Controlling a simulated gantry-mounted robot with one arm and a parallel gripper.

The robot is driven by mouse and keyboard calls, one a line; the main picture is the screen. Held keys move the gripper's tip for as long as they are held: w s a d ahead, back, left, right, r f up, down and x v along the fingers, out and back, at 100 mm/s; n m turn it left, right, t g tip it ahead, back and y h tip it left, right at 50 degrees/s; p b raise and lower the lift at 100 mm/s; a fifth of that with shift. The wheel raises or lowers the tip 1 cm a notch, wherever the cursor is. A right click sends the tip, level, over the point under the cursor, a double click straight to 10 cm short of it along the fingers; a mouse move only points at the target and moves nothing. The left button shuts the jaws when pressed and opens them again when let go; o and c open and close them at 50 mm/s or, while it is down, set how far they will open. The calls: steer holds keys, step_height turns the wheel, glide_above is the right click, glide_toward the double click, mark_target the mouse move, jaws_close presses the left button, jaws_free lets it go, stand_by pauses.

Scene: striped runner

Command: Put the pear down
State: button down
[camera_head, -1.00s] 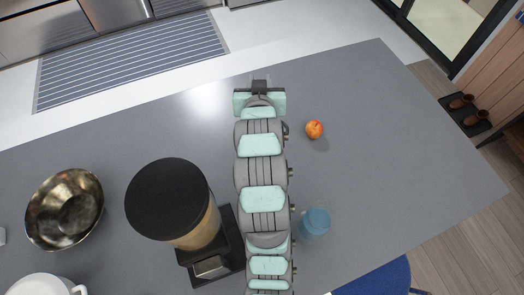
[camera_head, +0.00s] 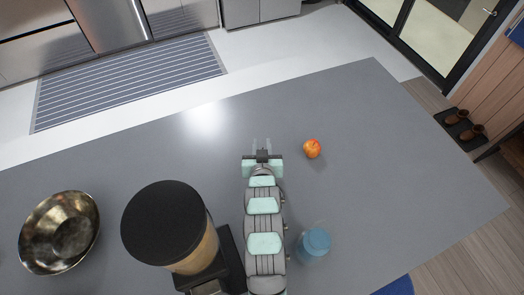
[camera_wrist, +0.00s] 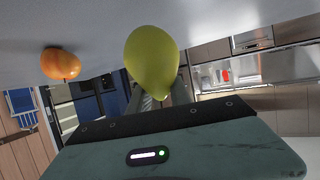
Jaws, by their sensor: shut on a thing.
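The pear (camera_wrist: 152,60) is yellow-green and large in the middle of the wrist view, between my fingers. My gripper (camera_head: 262,146) is shut on it, over the grey counter in the head view. The pear cannot be made out in the head view. The counter (camera_wrist: 105,15) fills the top of the wrist view, which looks inverted. The pear's wide end is close to that surface; I cannot tell whether it touches.
An orange-red fruit (camera_head: 312,148) lies right of my gripper; it also shows in the wrist view (camera_wrist: 61,64). A blue-lidded jar (camera_head: 314,243), a black-lidded grinder (camera_head: 166,222) and a metal bowl (camera_head: 60,232) stand nearer. The counter (camera_head: 400,150) is clear farther right.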

step_height(320, 180, down, 4)
steer(key=shift+r, duration=0.1)
steer(key=c, duration=1.1)
jaws_free()
steer(key=v, duration=1.2)
steer(key=shift+r, duration=0.1)
